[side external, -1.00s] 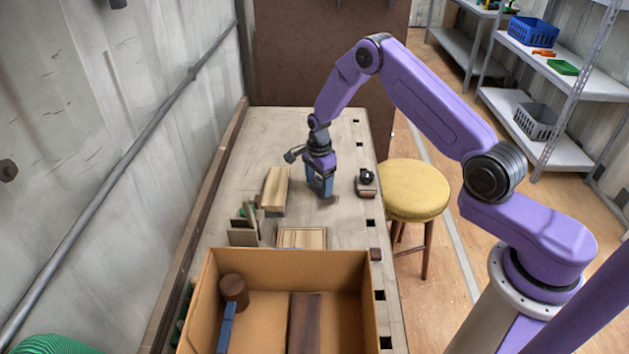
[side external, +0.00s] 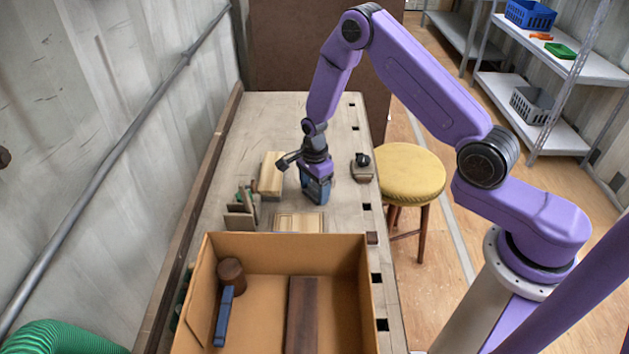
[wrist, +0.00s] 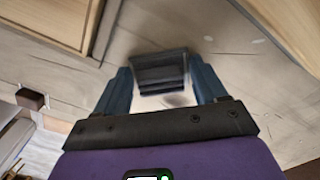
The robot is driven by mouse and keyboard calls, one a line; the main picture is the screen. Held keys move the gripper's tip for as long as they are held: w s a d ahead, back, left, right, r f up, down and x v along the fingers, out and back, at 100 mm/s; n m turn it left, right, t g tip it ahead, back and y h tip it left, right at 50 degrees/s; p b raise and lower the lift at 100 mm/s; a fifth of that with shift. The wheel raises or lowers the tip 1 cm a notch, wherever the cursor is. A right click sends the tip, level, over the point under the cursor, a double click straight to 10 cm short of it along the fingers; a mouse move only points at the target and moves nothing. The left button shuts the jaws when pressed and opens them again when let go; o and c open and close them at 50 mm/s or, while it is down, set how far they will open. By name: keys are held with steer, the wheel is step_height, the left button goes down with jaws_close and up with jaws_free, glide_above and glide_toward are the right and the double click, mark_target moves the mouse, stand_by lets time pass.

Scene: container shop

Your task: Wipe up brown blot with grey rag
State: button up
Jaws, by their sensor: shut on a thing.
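My gripper (side external: 316,199) is low over the workbench (side external: 330,120), between a pale wood block and a small hand plane. In the wrist view, my gripper (wrist: 164,88) is shut on the grey rag (wrist: 160,72), a dark folded piece between the two blue fingers. The rag is at or very near the bench top; I cannot tell whether it touches. In the side view the fingers hide most of it. I cannot make out the brown blot for certain. A faint dark smudge shows between the fingers in the wrist view, but it is too small to identify.
The wood block (side external: 271,175) stands left of my gripper and the hand plane (side external: 362,167) right. Upright wood pieces (side external: 240,215), a flat wooden panel (side external: 299,223) and an open cardboard box (side external: 285,242) are nearer the camera. The far bench is clear. A yellow stool (side external: 410,175) stands beside it.

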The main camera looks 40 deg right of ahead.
steer(key=shift+s+a, duration=0.35)
steer(key=shift+s, duration=0.05)
steer(key=shift+s+d, duration=0.5)
steer(key=shift+d, duration=0.2)
steer(key=shift+w+d, duration=3.7)
steer(key=shift+d, duration=0.05)
steer(key=shift+s+d, duration=0.1)
steer(key=shift+d, duration=0.2)
steer(key=shift+s+d, duration=0.4)
steer(key=shift+s, duration=0.1)
steer(key=shift+s+a, duration=3.8)
steer(key=shift+a, duration=0.1)
step_height(320, 180, up, 8)
